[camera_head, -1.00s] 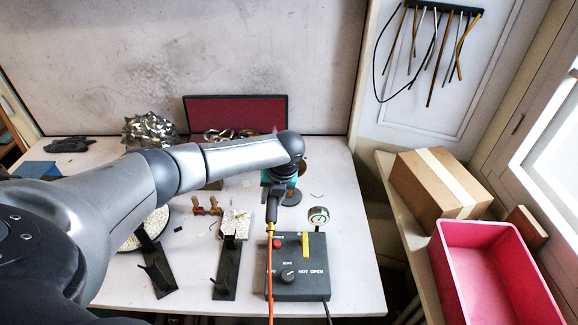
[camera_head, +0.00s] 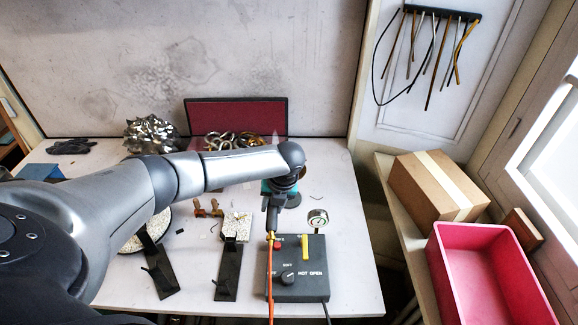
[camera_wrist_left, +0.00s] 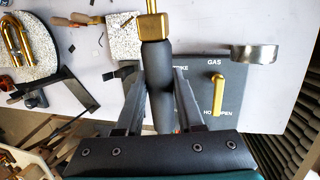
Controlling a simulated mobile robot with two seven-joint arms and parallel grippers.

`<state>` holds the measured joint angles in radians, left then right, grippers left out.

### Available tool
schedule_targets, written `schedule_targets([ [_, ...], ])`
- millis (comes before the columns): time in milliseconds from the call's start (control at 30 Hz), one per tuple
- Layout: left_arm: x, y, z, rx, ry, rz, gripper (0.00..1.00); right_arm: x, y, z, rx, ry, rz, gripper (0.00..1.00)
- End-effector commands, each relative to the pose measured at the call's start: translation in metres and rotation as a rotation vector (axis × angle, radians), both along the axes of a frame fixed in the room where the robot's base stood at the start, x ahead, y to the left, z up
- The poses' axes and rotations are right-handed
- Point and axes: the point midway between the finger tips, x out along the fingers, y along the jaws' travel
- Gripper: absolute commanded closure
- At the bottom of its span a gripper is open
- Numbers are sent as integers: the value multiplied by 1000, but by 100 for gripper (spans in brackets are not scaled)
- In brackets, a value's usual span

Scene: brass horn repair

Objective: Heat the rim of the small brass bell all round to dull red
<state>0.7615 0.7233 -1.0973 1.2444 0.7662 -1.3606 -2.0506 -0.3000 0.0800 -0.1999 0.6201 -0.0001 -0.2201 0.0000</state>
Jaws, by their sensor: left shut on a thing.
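My left gripper (camera_wrist_left: 150,105) is shut on the dark handle of a torch (camera_wrist_left: 158,75). In the wrist view, a brass block and thin tube lead from its far end. In the head view, the torch handle (camera_head: 272,217) shows below my wrist, with an orange hose (camera_head: 270,280) running from its near end. A pale pointed shape, perhaps the flame (camera_head: 275,143), shows just beyond my forearm. A brownish piece (camera_head: 303,172) peeks out right of my wrist and may be the small brass bell; its rim is hidden. My right gripper is not in view.
A red-lined case (camera_head: 236,113) is behind; a pink bin (camera_head: 436,265) is right.

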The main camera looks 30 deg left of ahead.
Motion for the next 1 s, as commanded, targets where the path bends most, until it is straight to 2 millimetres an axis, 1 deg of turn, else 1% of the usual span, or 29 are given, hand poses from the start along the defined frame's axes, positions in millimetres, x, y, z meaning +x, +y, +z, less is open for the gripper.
schedule_targets([
  [33,-3,-2,3,0,1,-2,100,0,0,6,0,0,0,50],
  [100,-6,-4,3,0,0,-1,100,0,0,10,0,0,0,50],
  [500,-25,-16,2,0,1,-1,100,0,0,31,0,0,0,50],
  [1000,-27,-17,0,0,-1,0,100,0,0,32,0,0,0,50],
])
